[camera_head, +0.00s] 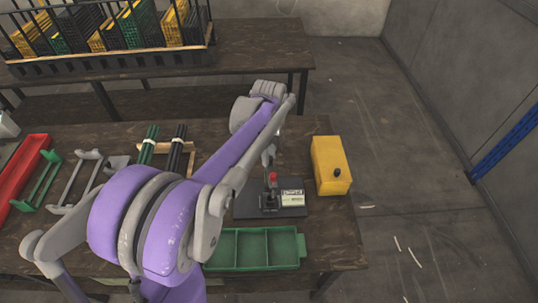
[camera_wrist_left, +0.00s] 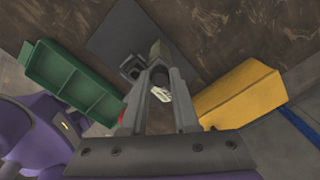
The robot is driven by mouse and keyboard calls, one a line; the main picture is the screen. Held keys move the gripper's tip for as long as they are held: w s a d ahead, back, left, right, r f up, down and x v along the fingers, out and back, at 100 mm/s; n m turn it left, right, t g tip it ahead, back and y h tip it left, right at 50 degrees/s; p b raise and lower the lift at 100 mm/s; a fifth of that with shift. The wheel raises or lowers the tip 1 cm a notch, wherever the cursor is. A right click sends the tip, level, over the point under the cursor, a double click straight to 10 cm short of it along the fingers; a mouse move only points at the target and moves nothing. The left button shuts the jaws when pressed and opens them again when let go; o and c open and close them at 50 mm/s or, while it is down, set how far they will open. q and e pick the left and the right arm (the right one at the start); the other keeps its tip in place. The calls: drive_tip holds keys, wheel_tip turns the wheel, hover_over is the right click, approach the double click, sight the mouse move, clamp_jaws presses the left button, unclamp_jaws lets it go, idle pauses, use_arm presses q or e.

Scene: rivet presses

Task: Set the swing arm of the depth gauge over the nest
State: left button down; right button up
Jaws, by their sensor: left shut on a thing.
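The depth gauge (camera_head: 292,198) stands on a dark base plate (camera_head: 246,206) near the right end of the table, with a pale display and a red knob (camera_head: 272,177). My left gripper (camera_head: 268,158) reaches down over it from behind the arm links. In the left wrist view, my left gripper (camera_wrist_left: 158,68) is shut on a small grey-green part (camera_wrist_left: 158,48), which looks like the swing arm. The dark base (camera_wrist_left: 112,38) lies below it, and a pale label (camera_wrist_left: 160,95) shows between the fingers. I cannot make out the nest or the swing arm's angle over it. My right gripper is not in view.
A yellow box (camera_head: 328,165) stands close right of the gauge. A green divided tray (camera_head: 255,249) lies in front of it. Dark and green rods (camera_head: 178,148), grey stands and a red tray (camera_head: 22,172) are at the left. A back table (camera_head: 262,45) carries a rack.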

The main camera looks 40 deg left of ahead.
use_arm(q)
drive_tip(key=shift+m, duration=0.6)
drive_tip(key=c, duration=0.7)
unclamp_jaws()
drive_tip(key=shift+o, duration=0.2)
wheel_tip(320, 180, up, 11)
drive_tip(key=shift+p, duration=0.4)
drive_tip(key=shift+f, duration=0.1)
